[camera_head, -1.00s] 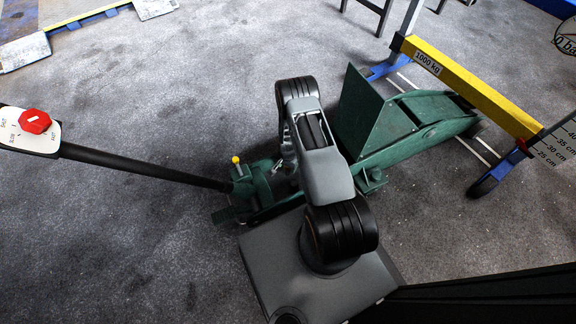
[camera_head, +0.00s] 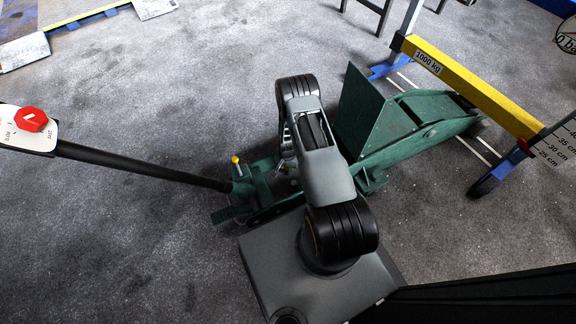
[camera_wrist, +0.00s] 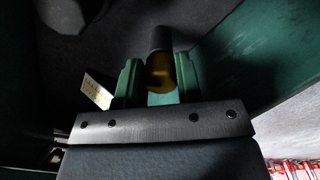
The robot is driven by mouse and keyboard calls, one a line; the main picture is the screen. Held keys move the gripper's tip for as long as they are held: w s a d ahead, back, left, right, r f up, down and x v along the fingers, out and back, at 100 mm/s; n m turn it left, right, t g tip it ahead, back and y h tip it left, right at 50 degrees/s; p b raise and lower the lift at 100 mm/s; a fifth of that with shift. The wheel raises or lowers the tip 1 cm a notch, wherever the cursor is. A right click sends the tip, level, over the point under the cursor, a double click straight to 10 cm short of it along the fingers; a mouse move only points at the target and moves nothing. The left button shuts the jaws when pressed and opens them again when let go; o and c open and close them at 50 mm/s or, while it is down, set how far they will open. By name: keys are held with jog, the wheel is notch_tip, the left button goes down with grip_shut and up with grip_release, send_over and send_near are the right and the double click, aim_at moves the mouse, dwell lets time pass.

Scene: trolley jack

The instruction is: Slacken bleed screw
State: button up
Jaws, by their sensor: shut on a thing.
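The green trolley jack (camera_head: 415,130) stands on the grey floor, partly covered by my arm in the head view. In the wrist view, my gripper (camera_wrist: 159,82) has its two green fingers shut on a short yellow piece with a dark, round end, which appears to be the bleed screw (camera_wrist: 160,70). Shadow makes its details hard to read. In the head view my arm hides the gripper and this piece. A small yellow-topped lever (camera_head: 236,160) stands up at the jack's rear, left of my arm.
A long black handle (camera_head: 140,165) runs left from the jack to a white plate with a red knob (camera_head: 31,119). A yellow beam marked 1000 kg (camera_head: 470,85) stands on blue legs at the right. Open carpet lies to the left.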

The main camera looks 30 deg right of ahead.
jog(key=o, duration=0.9)
jog(key=shift+o, duration=0.2)
notch_tip(320, 180, up, 14)
jog(key=p, duration=0.5)
